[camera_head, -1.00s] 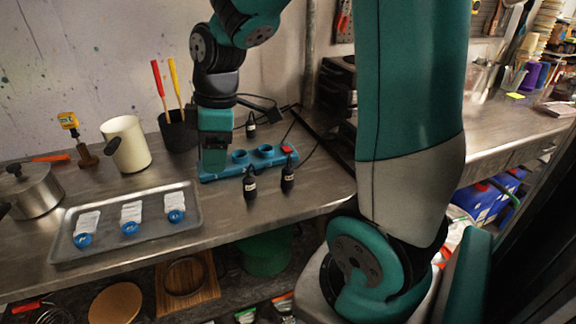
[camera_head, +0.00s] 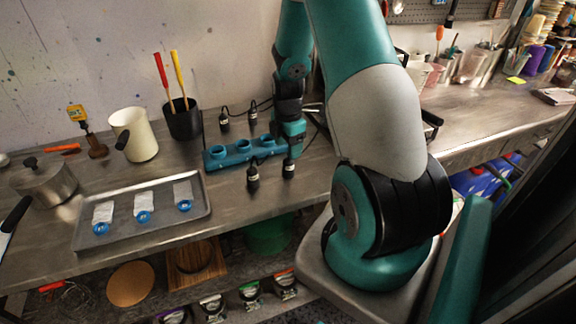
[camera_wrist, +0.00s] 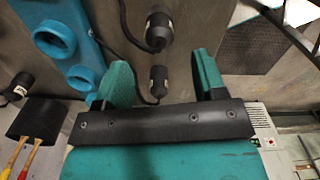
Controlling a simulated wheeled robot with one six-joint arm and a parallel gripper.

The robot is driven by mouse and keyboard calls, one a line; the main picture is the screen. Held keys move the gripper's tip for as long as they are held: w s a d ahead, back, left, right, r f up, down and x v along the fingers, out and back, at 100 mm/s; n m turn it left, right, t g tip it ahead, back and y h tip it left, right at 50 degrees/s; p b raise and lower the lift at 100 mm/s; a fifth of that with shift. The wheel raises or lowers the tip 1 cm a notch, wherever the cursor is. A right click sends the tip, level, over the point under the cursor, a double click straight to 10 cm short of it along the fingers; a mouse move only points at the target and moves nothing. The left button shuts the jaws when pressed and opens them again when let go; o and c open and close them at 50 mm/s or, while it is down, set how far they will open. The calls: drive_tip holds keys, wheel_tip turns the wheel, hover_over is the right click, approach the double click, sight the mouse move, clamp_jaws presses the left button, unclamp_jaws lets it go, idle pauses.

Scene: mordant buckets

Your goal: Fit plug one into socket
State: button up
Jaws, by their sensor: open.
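A blue socket strip (camera_head: 230,157) with round raised sockets lies on the steel bench; its sockets also show at the left of the wrist view (camera_wrist: 53,38). Black labelled plugs stand on both sides of it, two in front (camera_head: 253,175) (camera_head: 289,168) and two behind (camera_head: 224,121) (camera_head: 252,114). The labels are too small to read. My gripper (camera_head: 291,148) is at the strip's right end, hiding part of it. In the wrist view its fingers (camera_wrist: 163,82) are open, with a black plug (camera_wrist: 158,78) appearing between them, not gripped. Another plug (camera_wrist: 159,28) is just beyond.
A metal tray (camera_head: 120,226) with three blue-ringed items lies at front left. A pot (camera_head: 47,186), a cream jug (camera_head: 137,137) and a black cup (camera_head: 183,121) with red and yellow handles stand left of the strip. Cables run behind the strip.

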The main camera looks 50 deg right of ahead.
sight(288, 160)
drive_tip(key=shift+f+p, duration=1.25)
drive_tip(key=shift+f, duration=2.1)
drive_tip(key=shift+c, duration=0.2)
drive_tip(key=c, duration=1)
